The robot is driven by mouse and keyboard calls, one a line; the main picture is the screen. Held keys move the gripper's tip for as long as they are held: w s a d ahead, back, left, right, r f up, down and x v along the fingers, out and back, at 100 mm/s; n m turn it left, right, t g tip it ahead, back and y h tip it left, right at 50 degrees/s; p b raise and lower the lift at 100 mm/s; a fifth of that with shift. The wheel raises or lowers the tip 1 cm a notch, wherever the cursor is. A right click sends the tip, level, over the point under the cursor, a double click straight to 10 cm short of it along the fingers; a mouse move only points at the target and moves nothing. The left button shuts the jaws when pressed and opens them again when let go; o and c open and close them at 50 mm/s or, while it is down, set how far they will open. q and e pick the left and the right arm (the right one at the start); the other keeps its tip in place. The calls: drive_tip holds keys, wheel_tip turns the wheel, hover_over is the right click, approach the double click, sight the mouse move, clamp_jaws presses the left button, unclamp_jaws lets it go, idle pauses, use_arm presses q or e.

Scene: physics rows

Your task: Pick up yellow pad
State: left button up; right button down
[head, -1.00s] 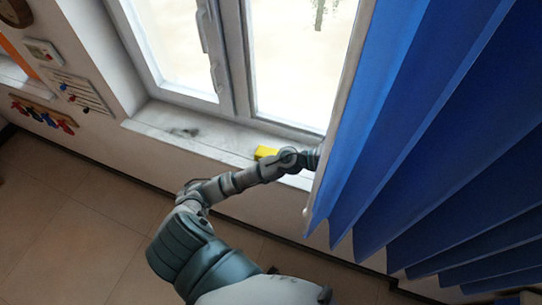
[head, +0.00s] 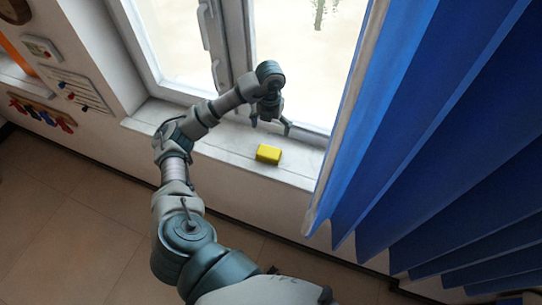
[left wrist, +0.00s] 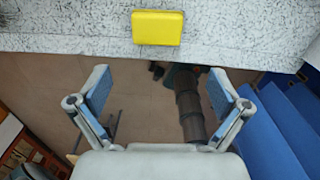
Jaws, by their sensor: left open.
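The yellow pad (head: 268,154) is a small yellow block lying on the window sill. It also shows in the left wrist view (left wrist: 157,28), near the top and close to the edge of the speckled sill. My left gripper (head: 271,126) is above the sill, just behind the pad in the head view, with its fingers pointing down. In the left wrist view the left gripper (left wrist: 158,92) has its two fingers wide apart with nothing between them. The pad lies beyond the fingertips, apart from them. My right gripper is not in view.
The sill (head: 215,139) is narrow, with the window frame (head: 238,60) behind it. A blue curtain (head: 400,120) hangs to the right of the pad. Hooks (head: 42,113) and a paper (head: 75,88) are on the left wall. The sill left of the pad is clear.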

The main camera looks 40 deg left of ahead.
use_arm(q)
hover_over(269, 152)
drive_tip(key=f, duration=0.4)
drive_tip(key=shift+w+a+f, duration=0.25)
drive_tip(key=shift+f, duration=0.1)
drive_tip(key=f, duration=0.1)
drive_tip(key=a+f, duration=0.1)
drive_tip(key=f, duration=0.1)
drive_tip(key=shift+f+p, duration=0.15)
drive_tip(key=shift+p, duration=0.15)
drive_tip(key=shift+d+f, duration=0.15)
drive_tip(key=shift+f, duration=0.1)
drive_tip(key=f, duration=0.1)
drive_tip(key=d+f+p, duration=0.1)
drive_tip(key=f, duration=0.1)
drive_tip(key=shift+s+d+f, duration=0.15)
drive_tip(key=shift+d+f, duration=0.05)
drive_tip(key=shift+f, duration=0.55)
drive_tip(key=shift+a, duration=0.1)
drive_tip(key=shift+a+f, duration=0.15)
drive_tip(key=shift+a, duration=0.1)
drive_tip(key=c, duration=0.7)
drive_tip(key=shift+s, duration=0.1)
drive_tip(key=shift+d, duration=0.1)
drive_tip(key=shift+c, duration=0.3)
drive_tip(key=shift+d, duration=0.1)
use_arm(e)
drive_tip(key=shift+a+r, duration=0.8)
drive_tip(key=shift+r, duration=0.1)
